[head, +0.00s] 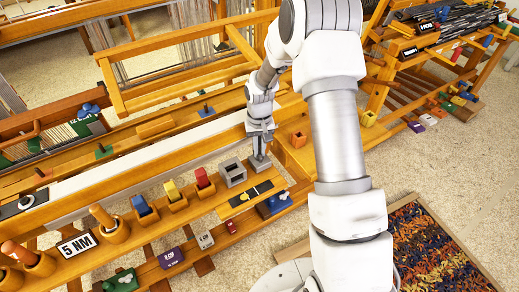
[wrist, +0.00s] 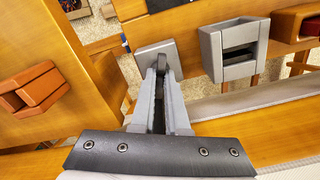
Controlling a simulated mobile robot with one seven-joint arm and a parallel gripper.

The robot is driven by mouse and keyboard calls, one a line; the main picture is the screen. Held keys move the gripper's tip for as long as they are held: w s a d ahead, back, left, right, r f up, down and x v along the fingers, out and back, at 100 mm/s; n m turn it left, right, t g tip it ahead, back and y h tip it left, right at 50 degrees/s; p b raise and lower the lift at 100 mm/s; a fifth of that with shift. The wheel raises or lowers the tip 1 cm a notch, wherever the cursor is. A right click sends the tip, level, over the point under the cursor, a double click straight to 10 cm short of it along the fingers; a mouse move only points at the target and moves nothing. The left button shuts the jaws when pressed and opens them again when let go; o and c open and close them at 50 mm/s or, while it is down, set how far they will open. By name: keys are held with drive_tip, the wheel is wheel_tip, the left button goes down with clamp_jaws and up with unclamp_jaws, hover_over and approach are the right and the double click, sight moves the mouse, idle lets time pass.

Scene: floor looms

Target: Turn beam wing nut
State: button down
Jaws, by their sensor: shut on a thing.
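My gripper (head: 260,150) reaches down to the wooden beam (head: 160,236) of the loom. In the wrist view its two grey fingers (wrist: 160,72) are shut on a small dark grey upright piece, which I take to be the wing nut (wrist: 161,60). It stands at a square grey plate (wrist: 150,51) on the wood. The plate also shows below the fingers in the head view (head: 260,164). The fingers hide most of the nut, so its angle is hard to tell.
A grey open box (wrist: 233,50) sits close to the right of the fingers in the wrist view. An orange block (wrist: 36,90) is at the left. In the head view, red, yellow and blue pieces line the beam, near a "5 NM" sign (head: 76,243). A woven rug (head: 435,245) lies on the floor.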

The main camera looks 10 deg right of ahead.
sight(260, 152)
drive_tip(key=n, duration=0.6)
drive_tip(key=shift+r+n, duration=0.1)
drive_tip(key=shift+n, duration=0.2)
drive_tip(key=n+p, duration=0.1)
drive_tip(key=n, duration=0.4)
drive_tip(key=shift+p, duration=0.3)
drive_tip(key=shift+n, duration=0.4)
drive_tip(key=c, duration=0.9)
unclamp_jaws()
wheel_tip(260, 152, up, 17)
drive_tip(key=shift+r+p, duration=0.15)
drive_tip(key=shift+p, duration=0.9)
